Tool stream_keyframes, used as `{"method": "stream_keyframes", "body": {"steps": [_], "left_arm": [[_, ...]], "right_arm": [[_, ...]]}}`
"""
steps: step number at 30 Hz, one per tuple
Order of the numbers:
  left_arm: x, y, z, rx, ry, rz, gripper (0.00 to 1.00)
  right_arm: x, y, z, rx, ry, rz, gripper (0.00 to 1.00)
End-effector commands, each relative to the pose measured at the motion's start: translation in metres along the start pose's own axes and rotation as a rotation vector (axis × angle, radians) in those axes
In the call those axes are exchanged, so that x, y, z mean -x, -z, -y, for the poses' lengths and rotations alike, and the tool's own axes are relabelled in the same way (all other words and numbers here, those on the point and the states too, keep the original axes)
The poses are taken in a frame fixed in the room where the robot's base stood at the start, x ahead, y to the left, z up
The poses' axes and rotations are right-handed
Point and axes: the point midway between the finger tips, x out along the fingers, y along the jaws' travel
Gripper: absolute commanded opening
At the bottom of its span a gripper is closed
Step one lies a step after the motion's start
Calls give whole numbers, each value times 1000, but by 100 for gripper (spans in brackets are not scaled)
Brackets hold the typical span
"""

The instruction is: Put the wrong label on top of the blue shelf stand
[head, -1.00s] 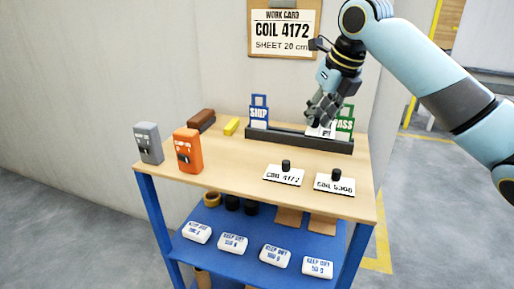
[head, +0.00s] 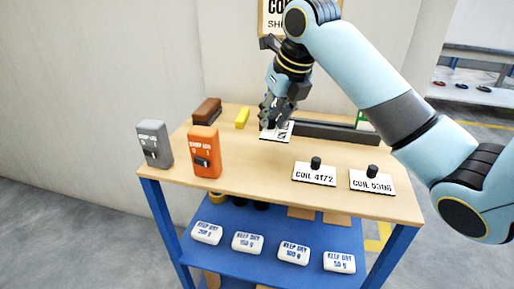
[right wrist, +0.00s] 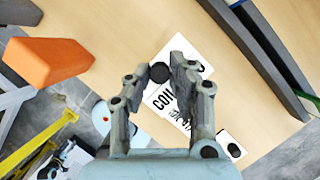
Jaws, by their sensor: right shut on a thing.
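My right gripper (head: 273,112) is shut on a white label card (head: 277,134) and holds it low over the back of the tabletop, left of the dark rack; I cannot tell whether it touches. In the right wrist view the gripper (right wrist: 162,68) has a black knob (right wrist: 159,72) between its fingers, and the fingers hide part of the card. The label COIL 4172 (head: 314,174) and a second COIL label (head: 372,181), perhaps 5306, lie flat at the front right, each with a black knob. The blue shelf stand (head: 165,220) has a wooden top (head: 250,172). My left gripper is out of view.
Grey (head: 154,144) and orange (head: 204,151) boxes stand at the front left. A brown block (head: 207,111) and yellow block (head: 242,118) lie behind. The dark rack (head: 335,131) holds a green tag (head: 363,121). White KEEP DRY packs (head: 248,243) fill the lower shelf.

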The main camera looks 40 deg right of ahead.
Motion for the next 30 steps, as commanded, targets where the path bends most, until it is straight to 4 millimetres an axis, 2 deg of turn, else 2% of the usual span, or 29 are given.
{"method": "stream_keyframes", "body": {"steps": [1, 3, 9, 18, 29, 30], "left_arm": [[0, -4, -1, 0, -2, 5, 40], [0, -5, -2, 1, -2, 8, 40], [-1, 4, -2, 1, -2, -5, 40], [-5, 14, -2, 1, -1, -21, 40], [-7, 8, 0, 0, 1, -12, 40], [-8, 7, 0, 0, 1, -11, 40]], "right_arm": [[-7, 6, -15, -2, -9, -3, 0], [-14, 11, -28, -2, -7, -2, 0], [-26, 19, -48, 0, -1, -2, 0], [-61, 34, -48, -1, 1, -3, 0], [-65, 35, -47, 0, 1, 0, 0], [-66, 35, -47, -1, 1, -1, 22]]}}
